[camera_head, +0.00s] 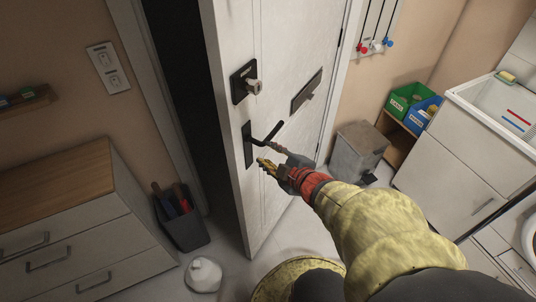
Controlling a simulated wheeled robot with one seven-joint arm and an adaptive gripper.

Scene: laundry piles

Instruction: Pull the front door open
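The white front door (285,60) stands ajar, with a dark gap along its left edge. A black lever handle (270,132) on a dark plate sits at mid-height near that edge, angled up to the right. A square lock with a knob (245,82) is above it. My gripper (262,153) is just below and right of the lever, its fingers apart, one by the lever's base and a yellow one lower. Nothing shows between them. Whether a finger touches the lever or door is unclear.
A drawer cabinet (68,235) with a wooden top stands left. A dark bin (181,220) and a white bag (203,275) are on the floor left of the door. A grey box (357,150), shelf bins (408,103) and a sink cabinet (450,170) stand right.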

